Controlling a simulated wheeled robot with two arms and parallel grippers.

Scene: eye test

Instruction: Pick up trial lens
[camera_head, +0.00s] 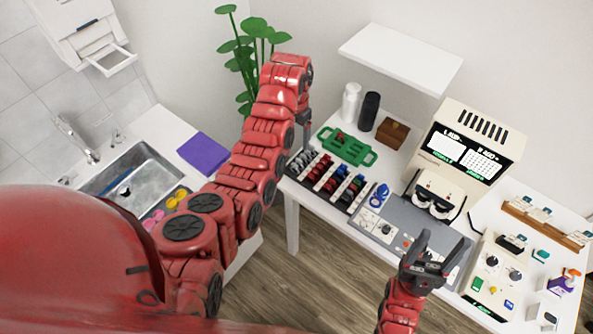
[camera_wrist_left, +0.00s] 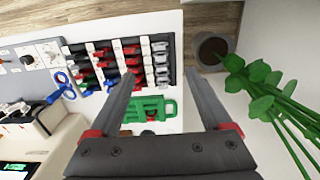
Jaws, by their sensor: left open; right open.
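Trial lenses with red, blue, black and pale grips (camera_head: 324,178) stand in rows in a dark rack (camera_head: 362,203) on the white table. The lenses also show in the left wrist view (camera_wrist_left: 107,68). My left gripper (camera_head: 305,125) is beside the far left end of the rack, near the green tray, its fingers mostly hidden behind my arm in the head view. In the left wrist view its two fingers (camera_wrist_left: 163,75) are wide apart, with nothing held between them. My right gripper (camera_head: 432,245) is open and empty above the grey panel at the table's front.
A green handled tray (camera_head: 347,149) lies behind the rack, with a blue looped item (camera_head: 379,195) to the rack's right. Bottles (camera_head: 369,111), a brown box (camera_head: 392,132) and a cream machine (camera_head: 470,146) stand behind. A plant (camera_head: 245,55) stands left; a shelf (camera_head: 400,58) overhangs.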

